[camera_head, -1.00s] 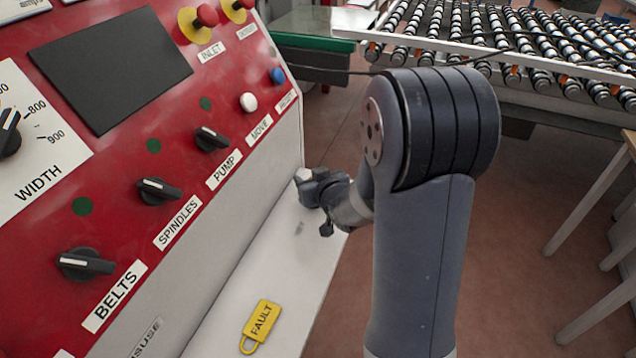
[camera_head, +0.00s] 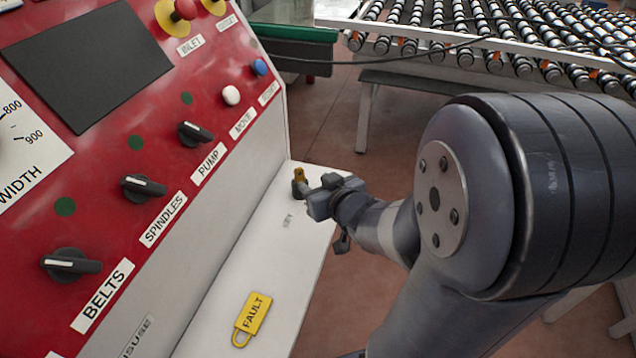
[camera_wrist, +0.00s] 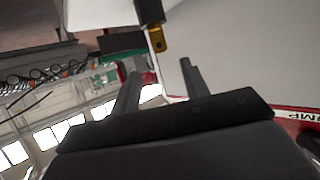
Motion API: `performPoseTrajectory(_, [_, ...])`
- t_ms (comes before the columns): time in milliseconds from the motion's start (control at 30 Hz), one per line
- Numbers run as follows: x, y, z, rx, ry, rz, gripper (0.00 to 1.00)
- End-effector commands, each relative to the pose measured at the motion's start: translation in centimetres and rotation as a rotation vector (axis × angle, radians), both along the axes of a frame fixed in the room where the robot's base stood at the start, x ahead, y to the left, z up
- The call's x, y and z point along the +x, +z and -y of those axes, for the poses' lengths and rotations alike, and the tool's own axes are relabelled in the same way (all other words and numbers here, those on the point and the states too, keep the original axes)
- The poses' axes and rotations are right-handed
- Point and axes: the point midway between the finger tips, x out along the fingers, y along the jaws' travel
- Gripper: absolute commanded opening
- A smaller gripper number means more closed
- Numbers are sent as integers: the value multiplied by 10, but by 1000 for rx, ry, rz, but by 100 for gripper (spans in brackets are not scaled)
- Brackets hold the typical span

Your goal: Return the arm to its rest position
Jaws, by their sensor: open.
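My gripper (camera_head: 318,194) is at the far end of the white ledge below the red control panel, and my arm reaches in from the right. In the wrist view its two fingers (camera_wrist: 160,84) stand apart with nothing between them. A small brass-yellow piece on a dark round base (camera_head: 299,176) stands on the ledge just beyond the fingertips. It also shows in the wrist view (camera_wrist: 157,40), ahead of the fingers and apart from them.
The red panel (camera_head: 105,165) with knobs and buttons rises at the left. A yellow FAULT tag (camera_head: 254,314) lies on the white ledge (camera_head: 232,278). A roller conveyor (camera_head: 470,38) stands at the back. Open floor (camera_head: 335,125) lies between ledge and conveyor.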

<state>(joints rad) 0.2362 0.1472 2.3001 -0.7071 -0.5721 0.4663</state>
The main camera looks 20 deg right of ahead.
Motion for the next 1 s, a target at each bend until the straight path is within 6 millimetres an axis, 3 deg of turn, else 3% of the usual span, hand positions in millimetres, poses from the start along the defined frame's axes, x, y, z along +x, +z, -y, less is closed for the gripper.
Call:
performPoseTrajectory(467, [5, -3, -1, 0, 1, -2, 43])
performPoseTrajectory(1000, [71, -30, -11, 1, 1, -3, 43])
